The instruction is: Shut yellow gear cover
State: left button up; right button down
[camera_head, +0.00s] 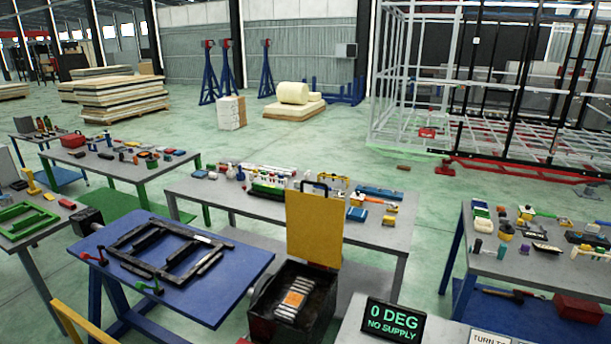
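The yellow gear cover (314,228) stands upright, raised at the back edge of a dark open box (262,304) at the bottom middle. A dark handle shows at the cover's top edge. Inside the open box I see several pale metal bars and an orange patch. Neither my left gripper nor my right gripper is in view.
A blue table (225,258) with a dark frame stands left of the box. A grey table (370,232) with many small parts is behind the cover. A sign (393,320) reading "0 DEG NO SUPPLY" stands right of the box. Another cluttered table (478,262) is at right.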

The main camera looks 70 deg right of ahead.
aim_at(314, 223)
jog(key=z, duration=0.5)
jog(key=i, duration=0.8)
jog(key=z, duration=0.8)
